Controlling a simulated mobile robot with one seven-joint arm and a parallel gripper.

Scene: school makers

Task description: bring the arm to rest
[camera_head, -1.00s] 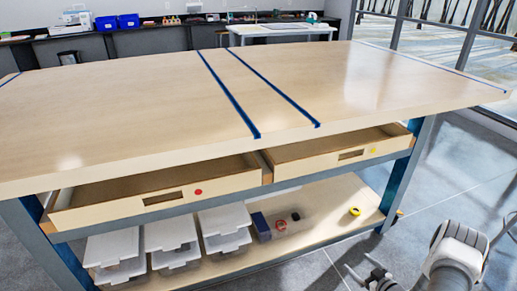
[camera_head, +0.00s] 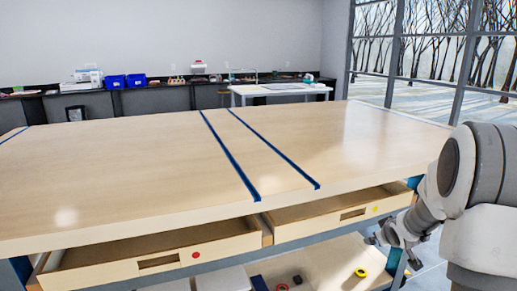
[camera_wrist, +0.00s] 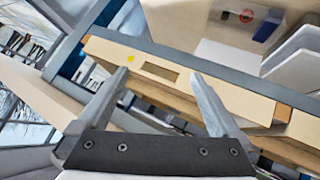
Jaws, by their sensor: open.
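My arm is folded up at the right edge of the head view. My gripper (camera_head: 382,240) hangs in front of the workbench, near the right end of the right drawer, and looks small there. In the wrist view my gripper (camera_wrist: 160,76) has its two fingers spread wide with nothing between them. The right drawer (camera_head: 338,212), with a yellow dot, is pulled out; its front (camera_wrist: 160,74) shows beyond the fingertips. I cannot tell the exact gap between fingers and drawer.
The workbench top (camera_head: 120,165) is bare except for blue strips. The left drawer (camera_head: 150,255), with a red dot, is also pulled out. A yellow tape roll (camera_head: 361,272) lies on the lower shelf. A white table (camera_head: 280,90) stands behind.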

